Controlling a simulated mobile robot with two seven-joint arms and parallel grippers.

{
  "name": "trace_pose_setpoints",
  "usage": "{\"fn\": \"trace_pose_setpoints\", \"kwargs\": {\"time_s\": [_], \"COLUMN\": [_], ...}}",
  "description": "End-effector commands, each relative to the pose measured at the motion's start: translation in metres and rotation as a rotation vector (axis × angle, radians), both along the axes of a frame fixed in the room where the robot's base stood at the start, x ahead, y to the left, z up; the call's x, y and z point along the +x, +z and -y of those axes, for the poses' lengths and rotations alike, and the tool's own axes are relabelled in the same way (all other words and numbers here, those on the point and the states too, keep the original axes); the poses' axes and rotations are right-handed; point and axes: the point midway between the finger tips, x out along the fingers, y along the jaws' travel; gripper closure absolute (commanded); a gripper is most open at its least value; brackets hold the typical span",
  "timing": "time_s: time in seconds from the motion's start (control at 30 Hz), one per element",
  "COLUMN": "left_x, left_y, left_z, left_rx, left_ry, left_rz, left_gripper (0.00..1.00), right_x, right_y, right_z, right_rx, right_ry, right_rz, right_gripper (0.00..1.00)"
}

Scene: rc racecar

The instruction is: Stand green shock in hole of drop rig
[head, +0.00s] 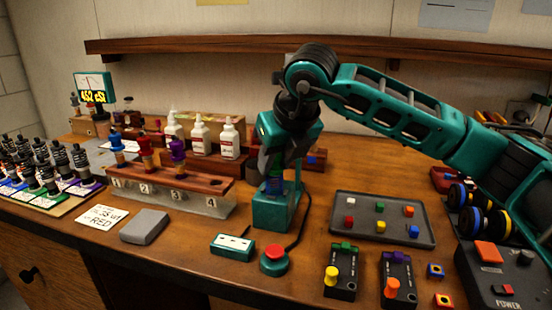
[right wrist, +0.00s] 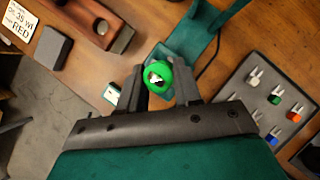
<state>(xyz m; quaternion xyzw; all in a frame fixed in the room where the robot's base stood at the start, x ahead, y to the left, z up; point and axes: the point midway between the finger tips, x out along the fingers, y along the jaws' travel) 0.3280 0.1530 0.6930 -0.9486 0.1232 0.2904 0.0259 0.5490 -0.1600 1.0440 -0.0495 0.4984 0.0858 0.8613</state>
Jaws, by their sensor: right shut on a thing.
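My right gripper (head: 270,172) points down over the teal drop rig (head: 277,213), right of the wooden shock rack. In the right wrist view its fingers (right wrist: 158,88) are shut on the green shock (right wrist: 155,77), seen end-on as a round green cap. The rig's teal frame (right wrist: 195,40) lies just beyond the cap in that view. The shock's lower end and the rig's hole are hidden, so I cannot tell whether the shock is in the hole. My left gripper is out of view.
The wooden rack (head: 180,185) holds blue, red and purple shocks; its place 4 is empty. A grey block (head: 144,226), a teal switch box (head: 232,246) and a red button (head: 274,259) lie in front. A dark tray (head: 383,220) of coloured pieces stands right.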

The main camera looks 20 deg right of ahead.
Motion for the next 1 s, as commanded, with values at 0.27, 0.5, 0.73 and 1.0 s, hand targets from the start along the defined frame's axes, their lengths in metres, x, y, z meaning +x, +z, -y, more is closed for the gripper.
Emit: {"fn": "trace_pose_setpoints", "kwargs": {"time_s": [0.27, 0.5, 0.73, 1.0], "left_x": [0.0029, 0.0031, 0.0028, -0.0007], "left_y": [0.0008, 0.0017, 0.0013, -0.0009], "left_z": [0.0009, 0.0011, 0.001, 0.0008], "left_rx": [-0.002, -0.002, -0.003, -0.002], "left_ry": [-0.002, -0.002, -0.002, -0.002], "left_rz": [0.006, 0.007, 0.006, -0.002], "left_gripper": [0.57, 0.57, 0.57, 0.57], "right_x": [-0.0001, -0.0001, -0.0001, -0.0008], "right_y": [-0.0035, -0.0036, -0.0035, -0.0018], "right_z": [-0.0003, -0.0002, -0.0002, 0.0001], "right_rx": [0.0, 0.0, 0.0, 0.0], "right_ry": [0.0, 0.0, 0.0, 0.0], "right_rz": [0.0, -0.001, -0.001, 0.0], "right_gripper": [0.97, 0.58, 0.37, 0.37]}}
